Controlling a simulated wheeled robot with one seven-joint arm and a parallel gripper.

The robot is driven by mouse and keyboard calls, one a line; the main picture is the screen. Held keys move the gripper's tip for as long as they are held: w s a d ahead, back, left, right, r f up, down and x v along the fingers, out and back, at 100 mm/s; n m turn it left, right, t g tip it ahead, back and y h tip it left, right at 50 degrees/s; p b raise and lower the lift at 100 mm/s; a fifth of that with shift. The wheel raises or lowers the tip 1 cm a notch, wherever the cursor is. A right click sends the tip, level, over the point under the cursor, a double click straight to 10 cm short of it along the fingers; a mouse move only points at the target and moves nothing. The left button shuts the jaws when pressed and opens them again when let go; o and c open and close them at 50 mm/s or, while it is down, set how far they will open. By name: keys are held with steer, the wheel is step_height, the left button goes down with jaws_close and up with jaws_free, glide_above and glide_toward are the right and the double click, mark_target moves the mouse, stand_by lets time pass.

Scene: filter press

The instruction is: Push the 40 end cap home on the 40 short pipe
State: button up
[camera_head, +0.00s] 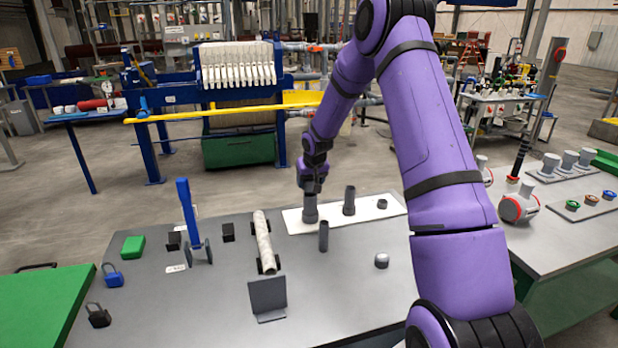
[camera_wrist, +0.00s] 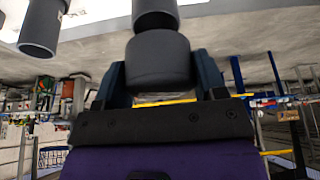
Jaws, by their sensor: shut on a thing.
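My gripper (camera_head: 312,180) points down over the left end of the white board. It is shut on the grey end cap (camera_wrist: 158,62), which sits between the two fingers in the wrist view. The grey short pipe (camera_head: 310,212) stands upright on the board under my gripper. In the wrist view, where the picture is upside down, the pipe (camera_wrist: 155,8) meets the cap's open end in line with it. How deep the pipe sits in the cap is hidden. In the head view, my fingers hide most of the cap.
A taller grey pipe (camera_head: 349,202) and a low grey fitting (camera_head: 382,203) stand on the white board (camera_head: 398,205) to the right. A loose grey pipe (camera_head: 323,238) stands nearer on the grey table (camera_head: 350,290). A pale pipe (camera_head: 263,240) lies on supports to the left.

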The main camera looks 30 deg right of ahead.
mark_target(310, 194)
steer(key=shift+f, duration=2.35)
steer(key=shift+f, duration=0.6)
steer(key=o, duration=0.7)
steer(key=shift+s+r, duration=0.1)
steer(key=shift+v, duration=5.3)
steer(key=shift+r, duration=0.1)
